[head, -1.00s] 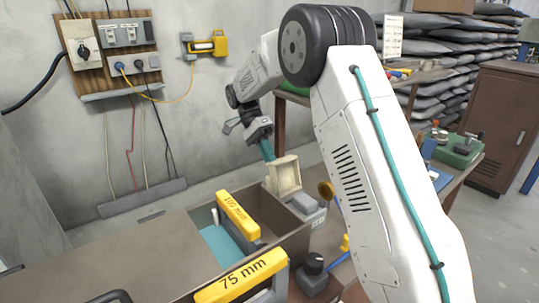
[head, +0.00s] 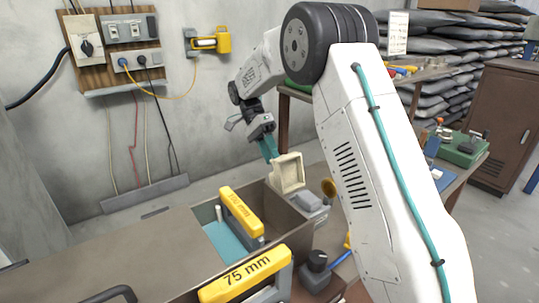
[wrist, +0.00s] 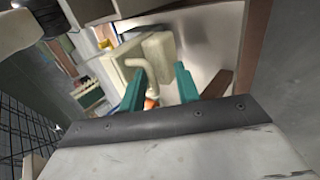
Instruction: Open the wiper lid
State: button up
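The wiper box (head: 308,206) is a small grey unit beside the brown bench trough. Its cream lid (head: 289,173) stands raised at the back of the box, its hollow side facing me. My gripper (head: 270,150) is at the lid's upper left, its teal fingers close to the lid's top edge; I cannot tell whether they touch it. In the wrist view my gripper (wrist: 160,90) has its two teal fingers apart, with nothing clearly held between them. The cream lid (wrist: 158,52) shows just beyond the fingers there.
Yellow-handled tools marked 75 mm (head: 245,275) and 100 mm (head: 240,212) stand in and by the trough (head: 285,222). A dark knob (head: 317,262) and a brass round part (head: 329,188) are near the box. The wall is behind my gripper.

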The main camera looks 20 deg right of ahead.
jog(key=v, duration=0.7)
jog(key=shift+w, duration=0.15)
jog(key=shift+a+r, duration=0.1)
jog(key=shift+r, duration=0.05)
